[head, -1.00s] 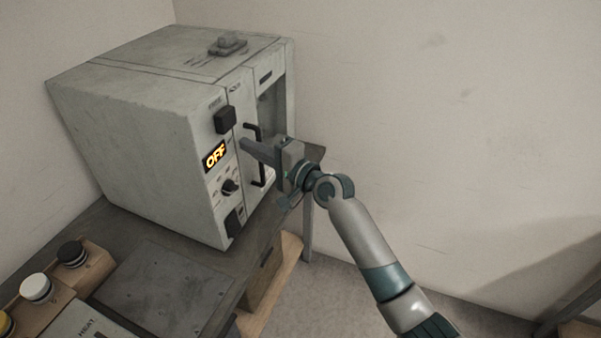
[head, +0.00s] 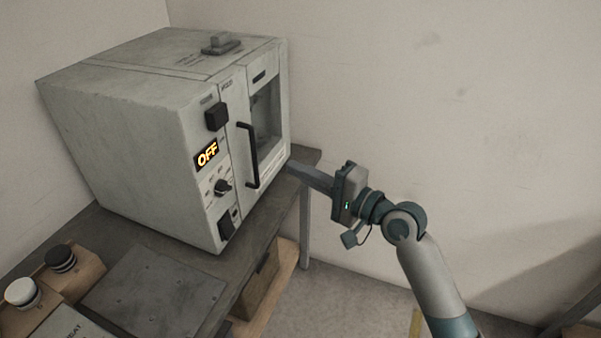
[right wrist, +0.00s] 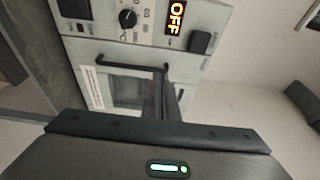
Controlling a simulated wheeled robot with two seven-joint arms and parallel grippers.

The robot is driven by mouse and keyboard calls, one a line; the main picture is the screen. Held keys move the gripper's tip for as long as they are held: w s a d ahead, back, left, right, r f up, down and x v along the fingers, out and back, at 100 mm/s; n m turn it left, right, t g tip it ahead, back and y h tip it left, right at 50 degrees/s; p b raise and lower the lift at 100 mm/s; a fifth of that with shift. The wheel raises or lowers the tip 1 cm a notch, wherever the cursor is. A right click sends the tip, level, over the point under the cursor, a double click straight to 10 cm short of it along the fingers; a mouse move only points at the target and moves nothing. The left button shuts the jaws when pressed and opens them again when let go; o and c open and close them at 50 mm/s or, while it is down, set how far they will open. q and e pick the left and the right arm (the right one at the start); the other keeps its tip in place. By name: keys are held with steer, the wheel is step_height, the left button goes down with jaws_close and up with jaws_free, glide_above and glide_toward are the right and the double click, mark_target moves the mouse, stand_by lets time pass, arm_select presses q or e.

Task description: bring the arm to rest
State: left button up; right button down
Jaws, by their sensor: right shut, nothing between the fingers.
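My right gripper (head: 292,168) is shut and empty, pointing left, in front of the oven-like box and apart from its handle. The right wrist view shows its closed fingers (right wrist: 163,98) overlapping part of the door. The grey box (head: 130,130) stands on the table with its door shut, a dark window (head: 267,113) and a black bar handle (head: 250,155). Its display (head: 207,153) reads OFF, and it also shows in the right wrist view (right wrist: 176,17). A black knob (head: 222,187) sits below the display. My left gripper is not in view.
The dark table (head: 262,220) carries the box and a flat grey plate (head: 155,290). A wooden block with a white button (head: 21,291) and a black button (head: 61,258) is at lower left. Open floor and bare wall (head: 450,110) lie to the right.

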stand_by(0.4)
